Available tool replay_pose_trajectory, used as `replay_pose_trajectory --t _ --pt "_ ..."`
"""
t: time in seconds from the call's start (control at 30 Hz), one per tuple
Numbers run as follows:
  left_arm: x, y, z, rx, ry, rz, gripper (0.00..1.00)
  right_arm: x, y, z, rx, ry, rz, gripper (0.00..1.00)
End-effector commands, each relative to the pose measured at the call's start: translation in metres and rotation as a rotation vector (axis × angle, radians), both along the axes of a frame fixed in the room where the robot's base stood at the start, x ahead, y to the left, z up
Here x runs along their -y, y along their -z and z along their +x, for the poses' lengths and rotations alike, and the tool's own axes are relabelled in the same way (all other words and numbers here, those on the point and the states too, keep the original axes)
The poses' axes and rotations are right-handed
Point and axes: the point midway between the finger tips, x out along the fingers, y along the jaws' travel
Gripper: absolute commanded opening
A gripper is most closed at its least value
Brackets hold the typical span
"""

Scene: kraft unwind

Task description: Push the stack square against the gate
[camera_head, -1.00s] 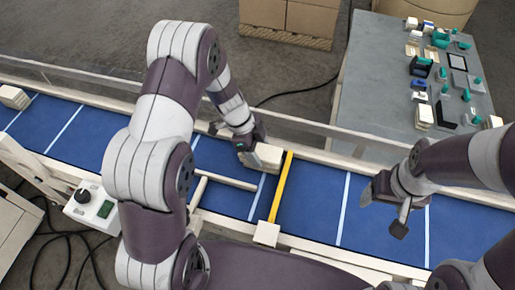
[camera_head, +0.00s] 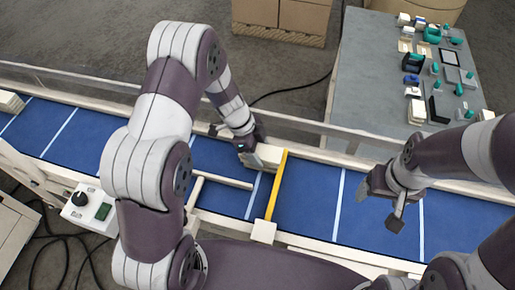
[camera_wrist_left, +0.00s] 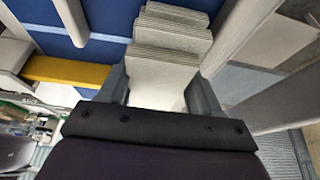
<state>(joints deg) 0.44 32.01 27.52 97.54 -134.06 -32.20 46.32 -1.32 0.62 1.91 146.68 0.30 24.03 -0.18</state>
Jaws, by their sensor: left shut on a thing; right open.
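The stack (camera_head: 268,155) is a pale pile of flat sheets on the blue conveyor belt, by the far rail. In the left wrist view the stack (camera_wrist_left: 160,80) has stepped, uneven layers between the fingers. The gate is a yellow bar (camera_head: 277,188) across the belt, just right of the stack; it also shows in the left wrist view (camera_wrist_left: 65,72). My left gripper (camera_head: 250,153) is shut on the stack, with one finger on the gate side. Whether the stack touches the gate is unclear. My right gripper (camera_head: 383,195) is open and empty above the belt to the right.
A pale guide bar (camera_head: 222,180) lies over the belt left of the gate. A control box (camera_head: 90,208) stands at the near left. Another pale stack (camera_head: 10,103) is at the belt's far left. A grey table (camera_head: 375,75) with small items stands behind. The belt right of the gate is clear.

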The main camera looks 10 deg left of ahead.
Motion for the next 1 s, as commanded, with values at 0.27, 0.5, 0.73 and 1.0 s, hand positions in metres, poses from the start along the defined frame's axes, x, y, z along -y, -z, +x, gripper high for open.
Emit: replay_pose_trajectory --t 0.27,0.5,0.73,1.0 --pt "0.0016 0.0 -0.0001 0.0 0.0 0.0 0.29 0.0 -0.0008 0.0 0.0 0.0 0.0 0.77" --pt "0.0017 -0.0004 -0.0001 0.0 0.0 0.0 0.29 0.0 -0.0016 0.0 0.0 0.0 0.0 0.77" --pt "0.0019 -0.0005 -0.0003 -0.001 0.0 0.0 0.29 0.0 -0.0036 0.0 0.0 0.0 0.0 0.77" --pt "0.0022 -0.0005 -0.0003 -0.001 0.001 0.0 0.29 0.0 -0.0058 0.0 0.0 0.0 0.0 0.77"
